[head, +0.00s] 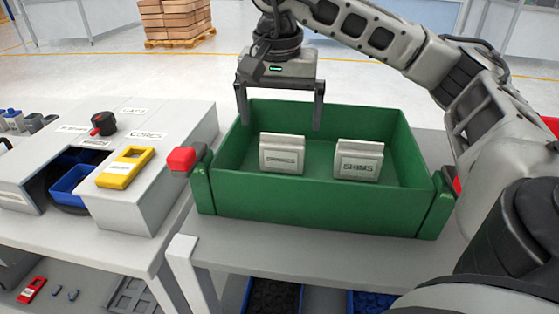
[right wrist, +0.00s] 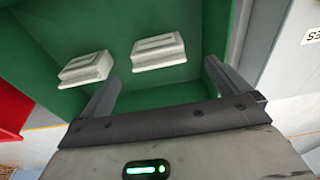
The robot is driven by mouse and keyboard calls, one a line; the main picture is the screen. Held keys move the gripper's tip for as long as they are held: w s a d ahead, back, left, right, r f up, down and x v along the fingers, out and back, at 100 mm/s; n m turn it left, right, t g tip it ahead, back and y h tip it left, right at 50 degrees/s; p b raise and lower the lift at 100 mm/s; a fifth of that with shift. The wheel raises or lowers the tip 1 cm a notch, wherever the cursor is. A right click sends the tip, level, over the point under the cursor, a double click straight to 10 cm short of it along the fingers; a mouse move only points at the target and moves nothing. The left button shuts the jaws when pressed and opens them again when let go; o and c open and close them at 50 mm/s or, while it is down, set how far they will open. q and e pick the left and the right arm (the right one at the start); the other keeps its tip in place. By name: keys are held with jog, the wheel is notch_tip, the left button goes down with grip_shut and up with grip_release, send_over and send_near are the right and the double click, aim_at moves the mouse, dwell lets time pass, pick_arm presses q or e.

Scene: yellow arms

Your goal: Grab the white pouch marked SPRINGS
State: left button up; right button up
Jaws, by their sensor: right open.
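The white pouch marked SPRINGS (head: 282,157) stands in the left half of the green bin (head: 300,208). In the right wrist view, the SPRINGS pouch (right wrist: 158,52) is the right one of the two pouches; its lettering is not readable there. My right gripper (head: 280,124) is above the back left part of the bin, fingers pointing down. It is open and empty, apart from the pouch. In the right wrist view, the open fingers (right wrist: 165,90) have bare green bin floor between them. My left gripper is not in view.
A similar white pouch marked SHIMS (head: 358,161) stands to the right of the SPRINGS pouch, with a gap between them. The bin walls surround both. A grey machine (head: 170,185) with a yellow part (head: 125,167) stands left. A red block (head: 181,159) is at the bin's left side.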

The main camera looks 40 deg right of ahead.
aim_at(282, 142)
jog(key=f, duration=0.6)
jog(key=d+f, duration=0.1)
jog(key=f, duration=0.1)
jog(key=shift+w+d+f, duration=0.1)
jog(key=shift+w+f, duration=0.2)
jog(key=shift+f, duration=0.1)
jog(key=shift+c, duration=0.3)
jog(key=c, duration=1)
